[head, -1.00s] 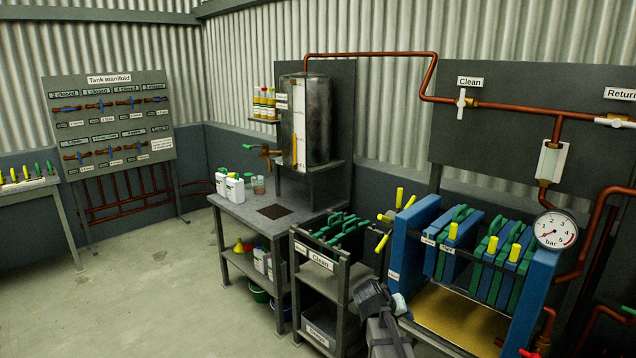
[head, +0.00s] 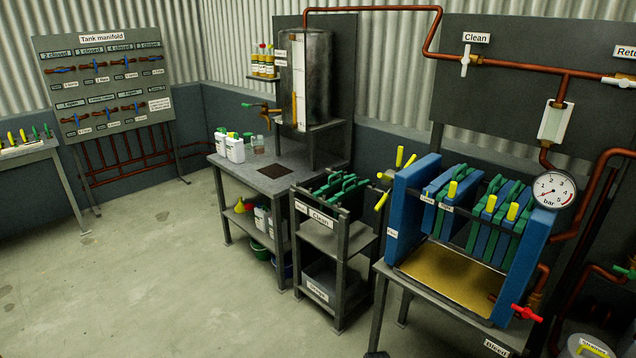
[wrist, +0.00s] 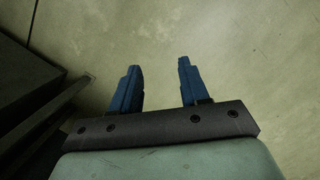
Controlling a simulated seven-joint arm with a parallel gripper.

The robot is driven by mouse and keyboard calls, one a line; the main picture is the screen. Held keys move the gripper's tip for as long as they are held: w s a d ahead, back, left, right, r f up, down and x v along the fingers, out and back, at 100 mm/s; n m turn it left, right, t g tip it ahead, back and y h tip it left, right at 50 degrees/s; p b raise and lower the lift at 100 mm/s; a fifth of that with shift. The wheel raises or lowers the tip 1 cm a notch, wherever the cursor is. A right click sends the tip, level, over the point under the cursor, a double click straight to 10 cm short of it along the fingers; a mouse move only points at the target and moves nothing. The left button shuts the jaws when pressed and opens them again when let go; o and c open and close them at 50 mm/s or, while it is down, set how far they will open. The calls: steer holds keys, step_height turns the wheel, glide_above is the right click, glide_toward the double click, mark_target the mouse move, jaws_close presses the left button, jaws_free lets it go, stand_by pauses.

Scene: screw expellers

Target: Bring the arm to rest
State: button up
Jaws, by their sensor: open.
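My gripper (wrist: 159,68) shows in the wrist view with its two blue fingers apart and nothing between them. It hangs over bare concrete floor (wrist: 240,50). In the head view the gripper is out of sight; only a small dark shape shows at the bottom edge by the press table's leg, and I cannot tell what it is.
The blue filter press (head: 408,205) with its gauge (head: 553,190) stands on a table at right. The Clean rack (head: 335,235) and the grey workbench (head: 255,180) stand left of it. A dark edge (wrist: 45,110) lies close at left in the wrist view. The floor (head: 150,270) is clear at left.

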steer(key=s+f+g, duration=0.1)
steer(key=s+f, duration=0.2)
steer(key=s, duration=0.4)
steer(key=s+f+g, duration=0.2)
steer(key=s+f, duration=0.2)
steer(key=s, duration=0.3)
steer(key=s+d+f+g, duration=0.1)
steer(key=s+f, duration=0.2)
steer(key=s, duration=0.5)
steer(key=shift+f+m, duration=0.3)
steer(key=shift+s+d, duration=0.1)
